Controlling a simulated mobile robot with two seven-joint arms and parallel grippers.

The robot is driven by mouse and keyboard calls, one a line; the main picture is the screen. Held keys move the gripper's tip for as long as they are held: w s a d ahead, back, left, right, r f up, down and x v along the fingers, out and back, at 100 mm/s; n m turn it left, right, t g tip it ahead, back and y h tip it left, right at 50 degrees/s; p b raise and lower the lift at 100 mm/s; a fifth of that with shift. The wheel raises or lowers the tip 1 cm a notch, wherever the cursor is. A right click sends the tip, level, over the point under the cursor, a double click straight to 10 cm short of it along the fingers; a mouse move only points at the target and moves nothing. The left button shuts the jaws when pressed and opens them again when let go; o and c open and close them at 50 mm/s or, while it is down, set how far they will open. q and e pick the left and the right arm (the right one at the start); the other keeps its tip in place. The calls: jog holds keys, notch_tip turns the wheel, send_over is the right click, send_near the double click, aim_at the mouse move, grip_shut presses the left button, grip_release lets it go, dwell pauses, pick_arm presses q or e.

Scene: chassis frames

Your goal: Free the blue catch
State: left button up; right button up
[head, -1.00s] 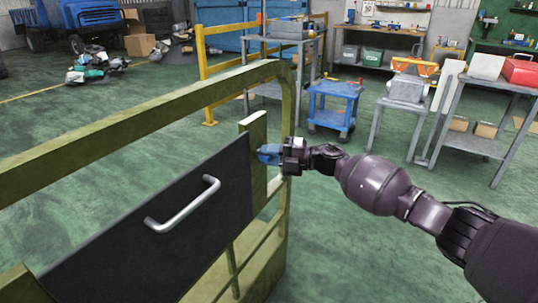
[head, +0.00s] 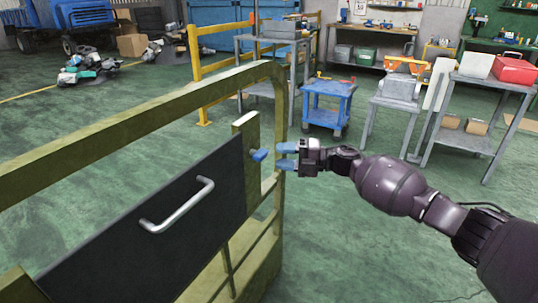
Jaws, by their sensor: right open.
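The blue catch (head: 259,155) is a small blue knob on the olive upright plate at the right end of the dark panel (head: 150,215). The panel sits in an olive gate frame (head: 130,122) and carries a silver handle (head: 178,206). My right gripper (head: 281,156) is just right of the catch, with its two blue-tipped fingers apart and pointing left. A small gap shows between the fingertips and the catch, and nothing is between the fingers. My left gripper is not in view.
A blue cart (head: 328,104), a grey stand (head: 397,92) and a grey table with a red toolbox (head: 513,69) stand behind my right arm. A yellow railing (head: 197,70) stands at the back.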

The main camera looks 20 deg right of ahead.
jog(key=v, duration=0.5)
jog(key=shift+w, duration=0.15)
dwell(0.3)
